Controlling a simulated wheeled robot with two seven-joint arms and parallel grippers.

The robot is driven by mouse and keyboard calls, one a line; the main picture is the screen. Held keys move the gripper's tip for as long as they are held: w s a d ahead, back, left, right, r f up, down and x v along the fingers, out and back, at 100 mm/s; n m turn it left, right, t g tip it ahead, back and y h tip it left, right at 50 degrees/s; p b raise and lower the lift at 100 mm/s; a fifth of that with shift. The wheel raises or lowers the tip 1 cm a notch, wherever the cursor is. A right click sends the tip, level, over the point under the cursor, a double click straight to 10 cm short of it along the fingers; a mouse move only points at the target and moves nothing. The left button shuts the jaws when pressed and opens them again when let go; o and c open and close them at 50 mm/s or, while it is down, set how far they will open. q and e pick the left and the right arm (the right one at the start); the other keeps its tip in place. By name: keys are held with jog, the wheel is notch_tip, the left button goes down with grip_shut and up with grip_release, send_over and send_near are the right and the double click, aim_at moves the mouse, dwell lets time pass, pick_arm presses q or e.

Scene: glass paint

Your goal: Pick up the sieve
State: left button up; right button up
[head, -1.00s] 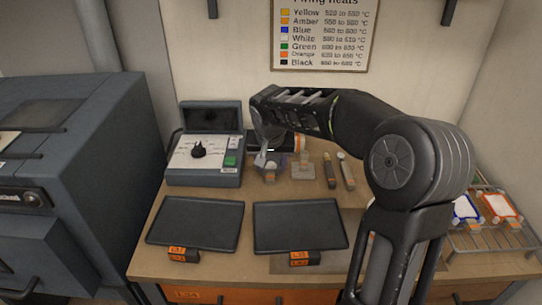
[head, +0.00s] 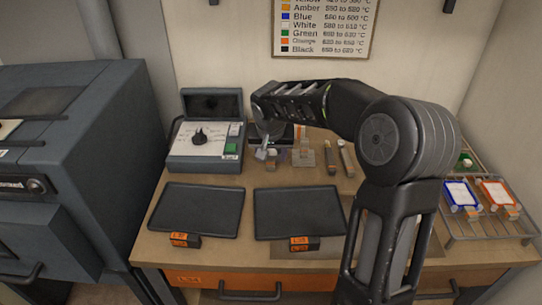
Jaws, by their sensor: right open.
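My right arm reaches over the bench from the right, and its right gripper (head: 264,150) hangs open beside the control box, pointing down. A small round item (head: 275,157) with an orange tag is at the fingertips, partly hidden by them. It may be the sieve, but it is too small and covered to be sure. I cannot tell whether the fingers touch it. My left gripper is out of view.
A control box (head: 205,148) stands left of the gripper. Tagged tools (head: 346,158) and a small stand (head: 305,157) lie to its right. Two dark trays (head: 196,211) (head: 298,213) lie in front. A wire rack (head: 490,228) holds framed pieces at right. A kiln (head: 75,150) stands left.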

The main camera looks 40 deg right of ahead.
aim_at(271, 164)
jog(key=p+x, duration=0.1)
jog(key=x, duration=0.4)
jog(key=shift+w+a, duration=0.1)
jog(key=shift+a, duration=0.05)
dwell(0.3)
grip_shut()
dwell(0.4)
